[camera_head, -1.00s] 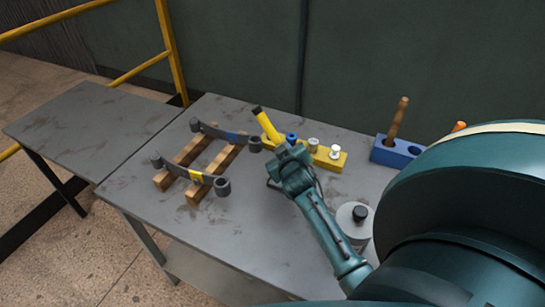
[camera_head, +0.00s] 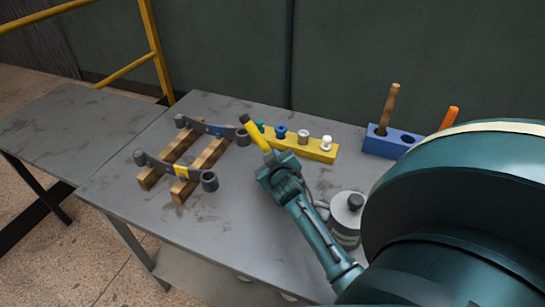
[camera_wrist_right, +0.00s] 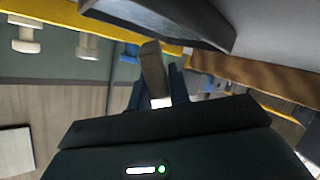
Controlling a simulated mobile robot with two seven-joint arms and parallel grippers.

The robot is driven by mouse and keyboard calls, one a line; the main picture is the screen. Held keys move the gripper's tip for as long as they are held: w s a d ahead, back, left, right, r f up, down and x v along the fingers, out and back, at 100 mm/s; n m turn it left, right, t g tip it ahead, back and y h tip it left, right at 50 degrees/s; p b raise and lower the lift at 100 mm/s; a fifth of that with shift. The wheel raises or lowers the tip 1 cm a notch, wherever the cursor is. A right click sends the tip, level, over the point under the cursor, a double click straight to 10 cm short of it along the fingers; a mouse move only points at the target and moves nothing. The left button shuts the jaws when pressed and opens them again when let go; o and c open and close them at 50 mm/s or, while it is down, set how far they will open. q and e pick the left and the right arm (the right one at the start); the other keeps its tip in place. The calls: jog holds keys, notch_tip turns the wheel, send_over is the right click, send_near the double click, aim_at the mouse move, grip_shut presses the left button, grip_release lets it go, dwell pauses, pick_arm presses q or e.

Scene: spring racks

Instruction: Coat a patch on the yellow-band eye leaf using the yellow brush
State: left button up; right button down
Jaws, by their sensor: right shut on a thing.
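The yellow-band eye leaf is a dark curved strip (camera_head: 160,165) with a yellow band (camera_head: 181,171) and rolled eyes at its ends, lying across the near part of two wooden bars. The yellow brush (camera_head: 257,137) has a dark tip, tilted up and to the left. My right gripper (camera_head: 270,157) is shut on its lower end. The brush is above the table, right of the leaf and apart from it. My left gripper is not in view.
A blue-band leaf (camera_head: 205,127) lies farther back on the bars (camera_head: 205,155). A yellow block (camera_head: 316,152) with several coloured pegs stands behind my gripper. A blue holder (camera_head: 378,146) bears a wooden handle and an orange one. A grey pot (camera_head: 346,222) with a dark knob stands right of my forearm.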

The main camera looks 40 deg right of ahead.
aim_at(263, 144)
dwell(0.6)
jog(key=shift+f+b, duration=0.45)
jog(key=shift+f, duration=0.1)
dwell(0.8)
notch_tip(263, 144, up, 5)
jog(key=p, duration=0.5)
jog(key=shift+r, duration=0.1)
jog(key=shift+r+p, duration=0.45)
jog(key=shift+r, duration=0.5)
